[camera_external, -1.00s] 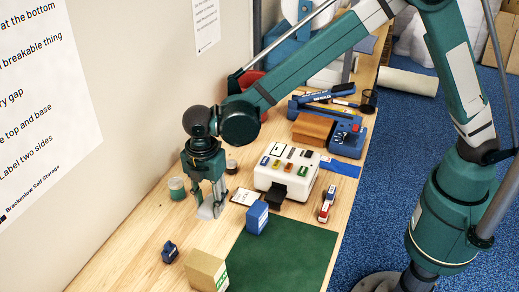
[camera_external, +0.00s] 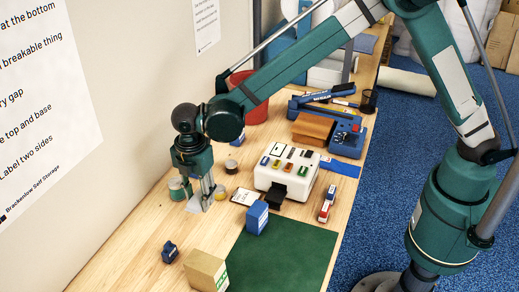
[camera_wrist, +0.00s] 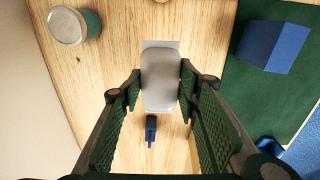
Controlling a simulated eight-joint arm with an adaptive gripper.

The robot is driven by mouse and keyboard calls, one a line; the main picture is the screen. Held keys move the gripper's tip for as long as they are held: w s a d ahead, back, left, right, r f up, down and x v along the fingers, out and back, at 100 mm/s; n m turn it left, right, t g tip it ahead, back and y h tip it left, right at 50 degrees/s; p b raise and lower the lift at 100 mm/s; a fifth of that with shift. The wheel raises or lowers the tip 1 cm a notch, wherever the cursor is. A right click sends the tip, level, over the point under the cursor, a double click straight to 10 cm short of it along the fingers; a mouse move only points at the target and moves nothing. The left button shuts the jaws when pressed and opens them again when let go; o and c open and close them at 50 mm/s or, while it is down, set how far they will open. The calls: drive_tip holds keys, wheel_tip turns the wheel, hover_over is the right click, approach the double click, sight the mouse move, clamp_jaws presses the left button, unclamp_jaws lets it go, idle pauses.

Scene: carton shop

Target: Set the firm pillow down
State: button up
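The pale grey, rounded pillow (camera_wrist: 160,80) sits between the two fingers of my gripper (camera_wrist: 160,87) in the wrist view. The fingers press against its left and right sides. A flat pale square (camera_wrist: 160,44) shows past its top end. In the external view my gripper (camera_external: 204,205) points down low over the wooden bench (camera_external: 130,245), between a green jar (camera_external: 177,189) and a blue box (camera_external: 257,217). The pillow is mostly hidden there behind the fingers. I cannot tell whether it touches the bench.
A white machine (camera_external: 287,174) with coloured buttons stands to the right, beyond the green mat (camera_external: 285,258). A small blue object (camera_external: 169,252) and a cardboard box (camera_external: 206,270) are nearer the camera. The wall borders the left side.

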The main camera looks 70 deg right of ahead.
sight(198, 197)
drive_tip(key=shift+f, duration=2.2)
drive_tip(key=shift+f, duration=0.1)
drive_tip(key=shift+f, duration=1.75)
drive_tip(key=shift+f, duration=0.25)
drive_tip(key=o, duration=0.6)
drive_tip(key=shift+r, duration=0.1)
drive_tip(key=shift+r, duration=0.1)
wheel_tip(198, 197, up, 12)
drive_tip(key=shift+r, duration=0.1)
